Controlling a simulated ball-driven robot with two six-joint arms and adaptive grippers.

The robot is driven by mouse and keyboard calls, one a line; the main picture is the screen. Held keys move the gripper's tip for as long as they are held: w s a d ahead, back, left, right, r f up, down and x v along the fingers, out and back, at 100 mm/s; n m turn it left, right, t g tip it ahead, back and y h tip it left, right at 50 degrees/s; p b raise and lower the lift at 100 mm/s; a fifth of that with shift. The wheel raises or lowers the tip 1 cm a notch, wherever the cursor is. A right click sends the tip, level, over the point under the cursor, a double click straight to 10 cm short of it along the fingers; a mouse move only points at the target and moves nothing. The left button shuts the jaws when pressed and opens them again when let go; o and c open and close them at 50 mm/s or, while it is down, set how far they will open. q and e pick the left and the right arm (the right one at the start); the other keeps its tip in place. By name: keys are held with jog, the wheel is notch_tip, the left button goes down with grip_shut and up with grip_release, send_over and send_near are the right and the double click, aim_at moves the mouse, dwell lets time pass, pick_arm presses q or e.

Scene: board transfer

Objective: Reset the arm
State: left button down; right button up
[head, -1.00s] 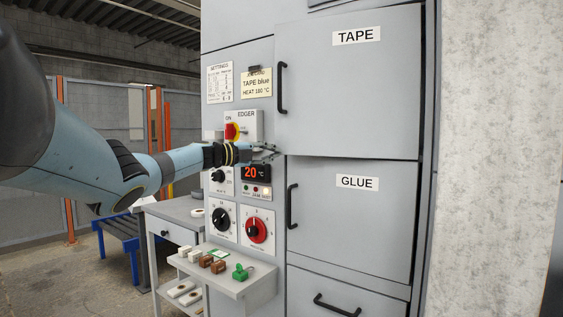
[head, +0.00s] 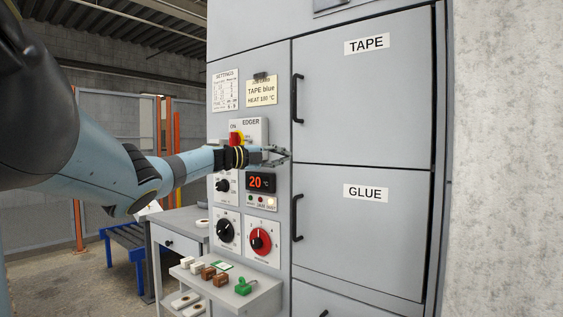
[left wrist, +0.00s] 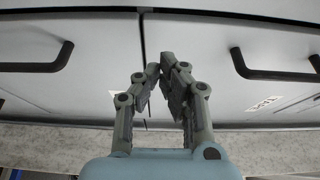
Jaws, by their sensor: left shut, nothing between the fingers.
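My left gripper (head: 276,155) is shut and empty in front of the grey cabinet, close to the seam between the TAPE door (head: 362,105) and the GLUE door (head: 360,232). Its fingers also show in the left wrist view (left wrist: 168,62), closed together with door handles on both sides. I cannot tell whether the fingertips touch the cabinet. Both doors look shut. The red and yellow switch (head: 237,138) of the edger panel is partly hidden behind my left wrist. My right gripper is not in view.
Below are a display reading 20 °C (head: 261,182), a black dial (head: 227,231) and a red dial (head: 260,241). A small shelf (head: 262,298) holds several blocks and a green item (head: 243,287). A pale wall (head: 505,160) stands at right.

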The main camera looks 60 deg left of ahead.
pick_arm(q)
notch_tip(320, 180, up, 9)
jog(key=shift+s, duration=0.1)
